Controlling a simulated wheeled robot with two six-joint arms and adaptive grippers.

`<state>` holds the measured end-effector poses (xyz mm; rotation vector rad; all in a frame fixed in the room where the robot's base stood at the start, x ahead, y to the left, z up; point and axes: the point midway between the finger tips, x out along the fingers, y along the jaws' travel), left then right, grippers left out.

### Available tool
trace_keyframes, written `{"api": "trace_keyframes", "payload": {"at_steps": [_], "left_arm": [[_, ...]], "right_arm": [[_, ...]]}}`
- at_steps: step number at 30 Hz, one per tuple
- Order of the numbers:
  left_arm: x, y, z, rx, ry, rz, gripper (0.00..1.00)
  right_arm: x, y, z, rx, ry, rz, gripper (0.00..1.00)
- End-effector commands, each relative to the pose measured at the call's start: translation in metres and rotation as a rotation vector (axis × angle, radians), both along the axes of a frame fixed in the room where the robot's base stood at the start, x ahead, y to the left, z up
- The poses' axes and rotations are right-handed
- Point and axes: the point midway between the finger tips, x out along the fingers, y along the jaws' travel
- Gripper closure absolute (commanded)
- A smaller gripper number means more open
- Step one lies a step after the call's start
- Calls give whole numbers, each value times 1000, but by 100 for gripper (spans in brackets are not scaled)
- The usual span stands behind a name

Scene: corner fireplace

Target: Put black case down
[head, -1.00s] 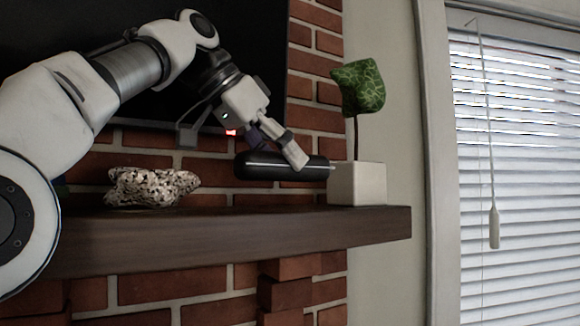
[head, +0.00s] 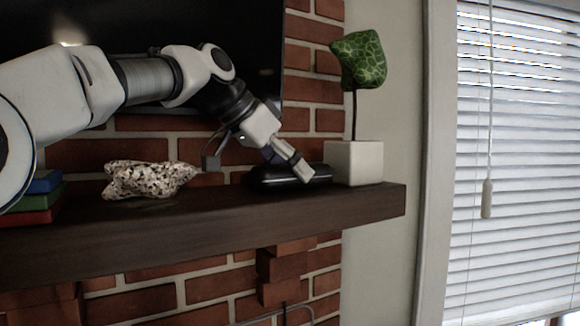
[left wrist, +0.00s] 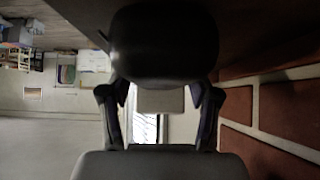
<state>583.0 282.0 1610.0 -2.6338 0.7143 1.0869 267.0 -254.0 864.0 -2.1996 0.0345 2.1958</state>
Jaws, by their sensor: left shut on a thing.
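The black case (head: 262,178) is long and rounded. In the head view it is at the level of the dark wooden mantel shelf (head: 215,222), between the speckled rock and the white planter. Whether its underside touches the shelf is hard to tell. My left gripper (head: 290,172) reaches down from the upper left and is shut on the case, with one finger across its near side. In the left wrist view the dark case (left wrist: 163,45) fills the upper middle, with the fingers (left wrist: 160,105) on both sides of it. My right gripper is not in view.
A white planter (head: 354,163) with a green plant (head: 360,60) stands close to the right end of the case. A speckled rock (head: 148,180) and stacked books (head: 38,198) are to the left. A dark screen (head: 150,60) hangs behind on the brick wall.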

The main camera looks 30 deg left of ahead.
Motion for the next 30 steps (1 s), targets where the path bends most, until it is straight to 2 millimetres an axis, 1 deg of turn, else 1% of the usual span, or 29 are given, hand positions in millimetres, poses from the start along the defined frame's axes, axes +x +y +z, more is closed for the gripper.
{"api": "trace_keyframes", "payload": {"at_steps": [2,3,4,5,14,17,18,20,22,23,24,27,30], "left_arm": [[0,0,-5,0,0,0,75],[0,0,-4,0,0,0,31],[0,0,-3,0,0,0,21],[0,0,-3,1,1,0,13],[0,0,-2,0,1,-1,13],[0,0,6,0,0,0,13],[-2,2,1,-1,-2,0,13],[-6,5,4,-1,-4,0,13],[-13,8,10,-1,-4,0,13],[-17,10,14,-1,-4,1,13],[-23,14,28,-1,-4,1,13],[-36,21,43,0,-2,1,13],[-43,26,51,-1,-2,1,13]], "right_arm": [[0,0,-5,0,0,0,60],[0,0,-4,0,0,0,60],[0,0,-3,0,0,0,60],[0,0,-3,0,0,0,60],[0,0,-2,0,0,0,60],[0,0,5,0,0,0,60],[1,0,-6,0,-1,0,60],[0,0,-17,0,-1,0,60],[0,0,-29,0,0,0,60],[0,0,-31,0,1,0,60],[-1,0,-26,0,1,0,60],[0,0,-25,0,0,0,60],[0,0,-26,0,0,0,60]]}}
